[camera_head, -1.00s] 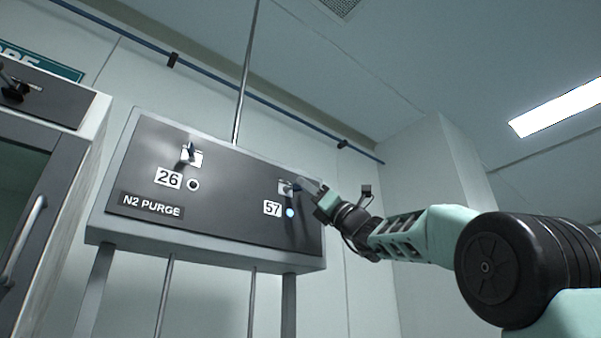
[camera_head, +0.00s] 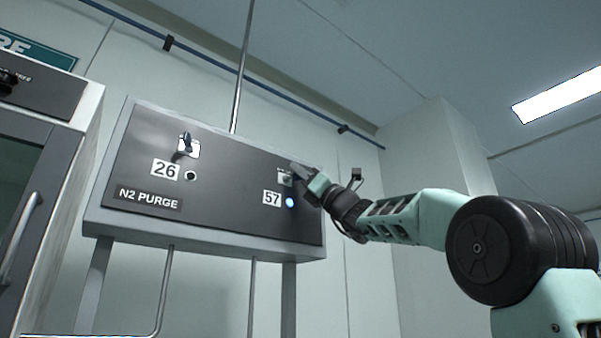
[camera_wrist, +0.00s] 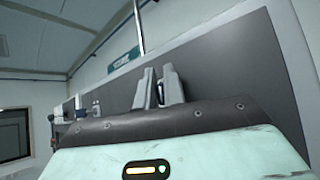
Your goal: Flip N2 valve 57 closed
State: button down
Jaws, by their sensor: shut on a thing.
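The N2 purge panel (camera_head: 231,220) is dark with a light frame. Valve 57 (camera_head: 285,179) is at its right, above the label "57" (camera_head: 272,198) and a lit blue lamp (camera_head: 290,202). My gripper (camera_head: 297,170) is at valve 57, and its fingers cover the lever in the head view. In the wrist view my gripper (camera_wrist: 160,80) has its two grey fingers close together, shut on a small dark part, the valve 57 lever (camera_wrist: 161,93). The lever is mostly hidden, so its angle cannot be told.
Valve 26 (camera_head: 188,146) is on the panel's left, with an unlit indicator (camera_head: 190,175) below it; it also shows in the wrist view (camera_wrist: 80,108). A cabinet (camera_head: 40,130) stands at far left. A vertical pipe (camera_head: 242,75) rises behind the panel.

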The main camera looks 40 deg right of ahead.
jog(key=shift+f+t+h+b, duration=0.1)
jog(key=shift+t+h+b, duration=0.2)
jog(key=shift+h+b, duration=0.2)
jog(key=shift+a+m+t+h+b, duration=0.1)
jog(key=shift+a+m+h+b, duration=0.5)
jog(key=shift+m+h+b, duration=2.55)
jog(key=shift+a+m+t+h+b, duration=0.1)
jog(key=shift+a+m+h+b, duration=0.65)
jog(key=shift+h, duration=4.65)
jog(key=shift+a+m+t+h+b, duration=0.1)
jog(key=shift+a+m+h+b, duration=0.35)
jog(key=shift+m+h+b, duration=2.7)
jog(key=n+h+p, duration=0.2)
jog(key=h, duration=0.1)
jog(key=c, duration=1.5)
grip_release()
